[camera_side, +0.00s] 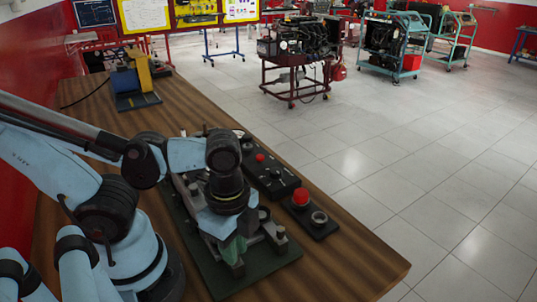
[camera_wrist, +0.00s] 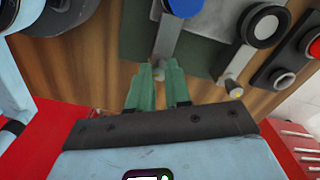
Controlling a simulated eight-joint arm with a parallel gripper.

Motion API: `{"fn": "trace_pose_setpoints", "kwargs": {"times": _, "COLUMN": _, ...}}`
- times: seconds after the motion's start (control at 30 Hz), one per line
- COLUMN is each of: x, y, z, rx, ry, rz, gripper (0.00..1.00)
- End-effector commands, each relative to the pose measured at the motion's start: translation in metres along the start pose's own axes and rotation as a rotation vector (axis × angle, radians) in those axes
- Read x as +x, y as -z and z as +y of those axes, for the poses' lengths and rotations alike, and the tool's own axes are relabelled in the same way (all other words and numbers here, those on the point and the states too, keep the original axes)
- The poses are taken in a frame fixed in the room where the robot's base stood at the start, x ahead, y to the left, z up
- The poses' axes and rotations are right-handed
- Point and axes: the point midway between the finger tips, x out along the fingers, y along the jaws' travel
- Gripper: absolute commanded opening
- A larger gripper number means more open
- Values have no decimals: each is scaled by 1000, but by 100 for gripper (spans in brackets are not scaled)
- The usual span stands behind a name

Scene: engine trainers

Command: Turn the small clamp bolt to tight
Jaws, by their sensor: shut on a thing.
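My gripper (camera_side: 232,247) points down over the front part of the metal fixture on the dark green base plate (camera_side: 268,260). In the wrist view its two green fingers (camera_wrist: 159,72) are close together at the end of a grey bar (camera_wrist: 168,42). They are shut on a small grey part between the tips, which appears to be the small clamp bolt (camera_wrist: 160,74). The fingers hide most of it, so its turn angle cannot be told. Another grey bolt-like end (camera_wrist: 233,88) sticks out to the right of the fingers, apart from them.
Right of the fixture are a black control box (camera_side: 276,184) and a smaller box with a red button (camera_side: 300,197) and a ringed knob (camera_side: 319,218). A blue and yellow machine (camera_side: 135,85) stands at the back of the wooden table (camera_side: 350,264). The front right corner is clear.

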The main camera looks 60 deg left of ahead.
Motion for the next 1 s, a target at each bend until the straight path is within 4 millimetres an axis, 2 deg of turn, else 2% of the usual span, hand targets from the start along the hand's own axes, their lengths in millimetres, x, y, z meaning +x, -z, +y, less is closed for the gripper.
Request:
{"fn": "trace_pose_setpoints", "kwargs": {"times": 0.2, "x": -1, "y": 0, "z": 0, "rx": 190, "ry": -1, "rz": 0, "gripper": 0}}
{"fn": "trace_pose_setpoints", "kwargs": {"times": 0.5, "x": -1, "y": 0, "z": 0, "rx": 379, "ry": -1, "rz": 0, "gripper": 0}}
{"fn": "trace_pose_setpoints", "kwargs": {"times": 1.0, "x": -1, "y": 0, "z": 0, "rx": 473, "ry": -1, "rz": 0, "gripper": 0}}
